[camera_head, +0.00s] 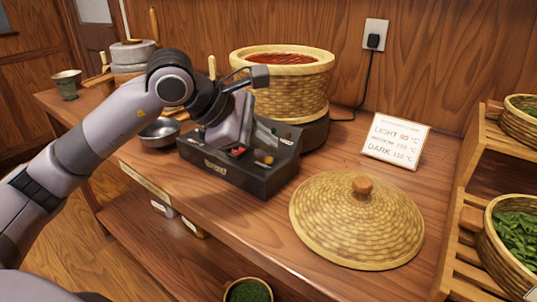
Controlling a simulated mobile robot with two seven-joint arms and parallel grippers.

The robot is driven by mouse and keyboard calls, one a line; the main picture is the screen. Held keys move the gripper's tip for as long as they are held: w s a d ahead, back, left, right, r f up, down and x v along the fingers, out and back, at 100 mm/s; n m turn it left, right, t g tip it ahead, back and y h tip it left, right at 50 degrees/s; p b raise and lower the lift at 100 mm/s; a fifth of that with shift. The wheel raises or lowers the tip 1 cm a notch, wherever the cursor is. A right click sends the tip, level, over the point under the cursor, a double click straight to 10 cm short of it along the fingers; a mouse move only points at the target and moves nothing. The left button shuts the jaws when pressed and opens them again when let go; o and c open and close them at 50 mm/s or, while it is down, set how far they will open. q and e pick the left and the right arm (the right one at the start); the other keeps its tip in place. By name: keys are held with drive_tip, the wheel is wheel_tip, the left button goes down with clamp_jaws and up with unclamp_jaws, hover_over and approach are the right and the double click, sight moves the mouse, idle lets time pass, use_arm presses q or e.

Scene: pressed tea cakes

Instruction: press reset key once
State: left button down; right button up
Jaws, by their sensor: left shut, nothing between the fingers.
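A dark control box (250,178) sits on the wooden counter, with coloured keys on its top. I cannot tell from the lettering which one is the reset key. My left gripper (230,139) is shut and empty, pointing down over the left part of the box. Its fingertips are small and partly hidden, so I cannot tell whether they touch a key. My right gripper is not in view.
A woven steamer (285,85) stands right behind the box. A woven lid (357,222) lies at the front right, near a temperature sign (396,140). A metal bowl (160,132) is left of the box. A shelf with baskets (517,240) borders the right.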

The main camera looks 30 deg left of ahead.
use_arm(q)
drive_tip(key=shift+r, duration=0.1)
wheel_tip(320, 180, up, 5)
drive_tip(key=p, duration=0.3)
drive_tip(key=shift+p, duration=0.35)
idle(0.4)
idle(0.4)
